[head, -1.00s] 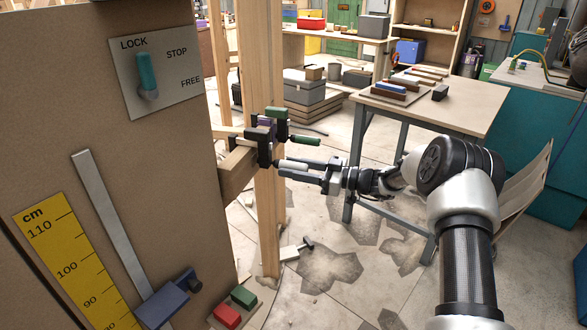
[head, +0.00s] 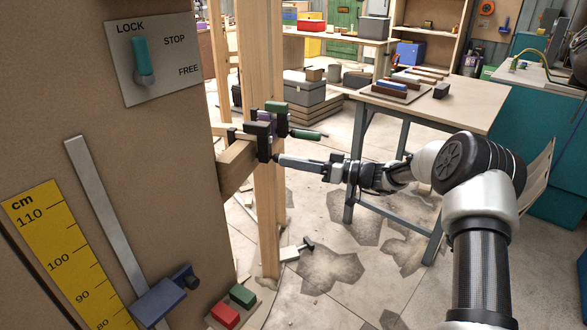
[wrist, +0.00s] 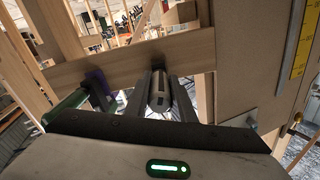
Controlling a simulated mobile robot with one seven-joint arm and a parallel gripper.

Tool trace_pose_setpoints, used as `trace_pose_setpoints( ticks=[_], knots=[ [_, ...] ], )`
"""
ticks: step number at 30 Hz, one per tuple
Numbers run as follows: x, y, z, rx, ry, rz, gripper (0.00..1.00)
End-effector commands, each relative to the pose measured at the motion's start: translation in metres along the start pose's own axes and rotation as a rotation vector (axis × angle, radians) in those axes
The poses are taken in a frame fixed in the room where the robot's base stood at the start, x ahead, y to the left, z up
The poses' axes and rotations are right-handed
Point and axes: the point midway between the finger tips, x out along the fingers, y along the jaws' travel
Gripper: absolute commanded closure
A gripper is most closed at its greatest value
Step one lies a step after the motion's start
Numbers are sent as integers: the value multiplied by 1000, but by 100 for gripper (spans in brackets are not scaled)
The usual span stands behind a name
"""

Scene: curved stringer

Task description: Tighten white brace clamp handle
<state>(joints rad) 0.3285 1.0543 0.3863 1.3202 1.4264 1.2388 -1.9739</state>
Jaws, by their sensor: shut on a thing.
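The white brace clamp sits on the wooden brace (head: 238,165), with its dark body (head: 264,141) at the brace's end beside the post. Its handle (wrist: 160,90) shows as a pale grey cylinder between my two fingers in the wrist view. My gripper (head: 285,160) reaches in from the right and is shut on this handle; in the head view the fingers largely cover it. In the wrist view my gripper (wrist: 162,95) has one finger on each side of the handle.
A second clamp with a green handle (head: 306,134) sits just behind; its handle (wrist: 66,105) is close left of my fingers in the wrist view. A wooden post (head: 266,220) stands by the brace. A large brown panel with a lever plate (head: 160,60) fills the left. A workbench (head: 440,95) stands behind my arm.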

Motion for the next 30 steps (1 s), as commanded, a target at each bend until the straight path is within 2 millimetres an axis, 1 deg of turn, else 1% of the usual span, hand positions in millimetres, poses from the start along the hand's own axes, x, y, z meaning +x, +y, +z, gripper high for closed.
trace_pose_setpoints(
  ticks=[1, 30],
  knots=[
    [0, 1, 3, 44, 1, 0, 100],
    [0, -4, -3, 970, 0, -1, 100]
  ],
)
